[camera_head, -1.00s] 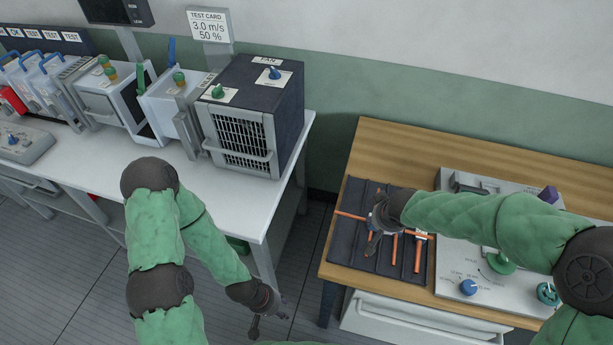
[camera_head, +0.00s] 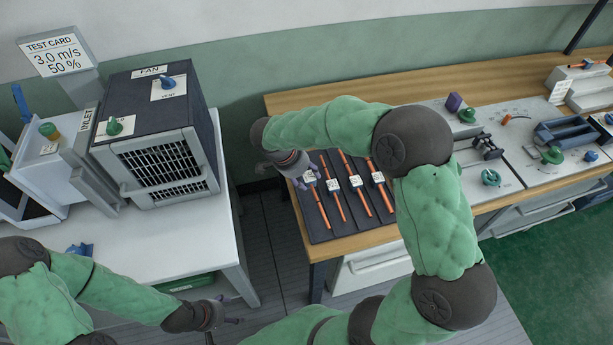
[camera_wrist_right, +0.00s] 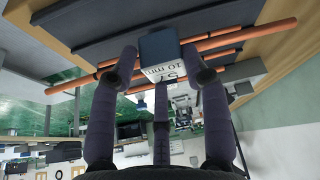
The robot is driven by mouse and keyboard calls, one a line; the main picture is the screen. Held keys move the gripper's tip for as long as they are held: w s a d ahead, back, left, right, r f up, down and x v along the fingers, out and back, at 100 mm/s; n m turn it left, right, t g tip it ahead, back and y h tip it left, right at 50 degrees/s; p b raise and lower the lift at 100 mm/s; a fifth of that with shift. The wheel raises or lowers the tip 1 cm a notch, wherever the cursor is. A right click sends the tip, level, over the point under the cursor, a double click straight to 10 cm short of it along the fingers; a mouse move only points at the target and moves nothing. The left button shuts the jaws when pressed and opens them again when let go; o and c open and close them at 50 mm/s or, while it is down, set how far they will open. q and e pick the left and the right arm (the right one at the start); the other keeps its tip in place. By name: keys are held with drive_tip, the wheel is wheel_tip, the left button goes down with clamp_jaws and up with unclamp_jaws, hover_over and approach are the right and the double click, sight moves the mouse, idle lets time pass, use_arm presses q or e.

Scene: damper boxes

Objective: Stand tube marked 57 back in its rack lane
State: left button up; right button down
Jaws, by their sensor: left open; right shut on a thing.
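My right gripper (camera_head: 300,176) is over the left end of the dark rack mat (camera_head: 345,229). It is shut on the tag block of the orange tube marked 57 (camera_head: 320,208). In the right wrist view the block (camera_wrist_right: 158,50) reads 57 and 10 mm, with its orange tube (camera_wrist_right: 240,40) running crosswise beyond the fingers. In the head view this tube runs along the leftmost lane, roughly parallel to the others; I cannot tell whether it touches the mat. My left gripper (camera_head: 222,312) is open and empty, low in front of the white table.
Several other orange tubes with white tags, such as one beside it (camera_head: 335,197), lie in the lanes to the right. A grey apparatus panel (camera_head: 505,165) stands further right. The fan box (camera_head: 160,145) is on the white table (camera_head: 150,235) at left.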

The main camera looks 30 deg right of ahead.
sight(304, 183)
drive_tip(key=shift+s+d+m, duration=0.1)
drive_tip(key=shift+m, duration=0.4)
drive_tip(key=shift+f, duration=0.15)
drive_tip(key=shift+f+b, duration=1.05)
drive_tip(key=shift+f, duration=1.3)
drive_tip(key=shift+f, duration=0.15)
drive_tip(key=shift+f+b, duration=0.9)
drive_tip(key=shift+b, duration=0.25)
drive_tip(key=c, duration=0.5)
unclamp_jaws()
drive_tip(key=shift+s, duration=0.1)
drive_tip(key=shift+c, duration=0.2)
